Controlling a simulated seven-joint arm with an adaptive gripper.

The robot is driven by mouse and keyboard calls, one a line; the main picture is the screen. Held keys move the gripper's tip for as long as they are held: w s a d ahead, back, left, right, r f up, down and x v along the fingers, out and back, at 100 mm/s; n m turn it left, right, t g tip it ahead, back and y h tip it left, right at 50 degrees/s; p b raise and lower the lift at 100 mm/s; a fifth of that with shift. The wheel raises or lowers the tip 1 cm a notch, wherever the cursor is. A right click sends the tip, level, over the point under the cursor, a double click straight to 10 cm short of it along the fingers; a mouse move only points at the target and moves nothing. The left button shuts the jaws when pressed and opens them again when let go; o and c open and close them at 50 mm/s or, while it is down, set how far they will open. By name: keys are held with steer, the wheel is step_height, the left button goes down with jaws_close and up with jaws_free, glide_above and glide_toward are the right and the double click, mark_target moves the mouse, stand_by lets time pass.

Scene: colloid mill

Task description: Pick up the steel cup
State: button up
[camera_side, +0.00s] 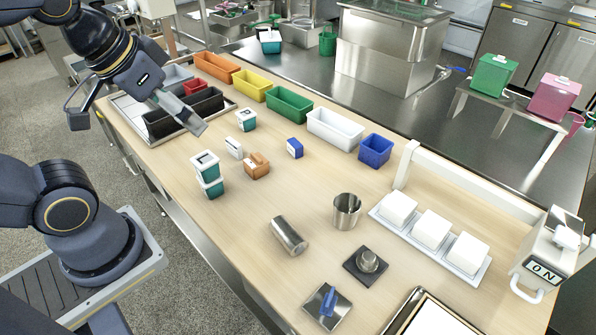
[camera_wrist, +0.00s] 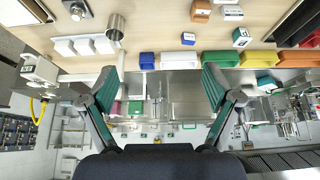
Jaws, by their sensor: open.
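Two steel cups show. One steel cup (camera_side: 346,211) stands upright on the wooden table, with its open top up. The other steel cup (camera_side: 289,236) lies on its side to the left of it and nearer the side camera. My gripper (camera_side: 138,124) is open and empty, raised by the black bins at the table's far left, well away from both cups. Its spread fingers (camera_wrist: 160,72) fill the middle of the wrist view.
A tray (camera_side: 380,217) with several white blocks lies right of the cups. A black base with a metal knob (camera_side: 367,262) and a blue-handled plate (camera_side: 328,307) are nearby. Coloured bins (camera_side: 289,104) line the back edge. Teal-and-white boxes (camera_side: 207,174) stand midtable.

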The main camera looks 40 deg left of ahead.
steer(key=w+r+t, duration=0.1)
steer(key=w+r, duration=0.2)
steer(key=r, duration=0.1)
steer(key=m+g, duration=0.4)
glide_above(348, 199)
steer(key=s+a, duration=0.1)
steer(key=s, duration=0.1)
steer(key=s+f+x, duration=0.1)
steer(key=s+x, duration=0.2)
steer(key=x, duration=1.2)
steer(key=shift+g+h, duration=0.3)
steer(key=shift+g, duration=0.2)
steer(key=f, duration=0.5)
steer(key=d+f, duration=0.1)
steer(key=f, duration=0.5)
steer(key=d+f, duration=0.1)
steer(key=f, duration=0.4)
steer(key=shift+s+d+f, duration=0.15)
steer(key=shift+s+f, duration=0.1)
steer(key=shift+s, duration=0.05)
step_height(348, 199, down, 6)
steer(key=shift+w+d+r, duration=0.15)
steer(key=shift+r, duration=0.05)
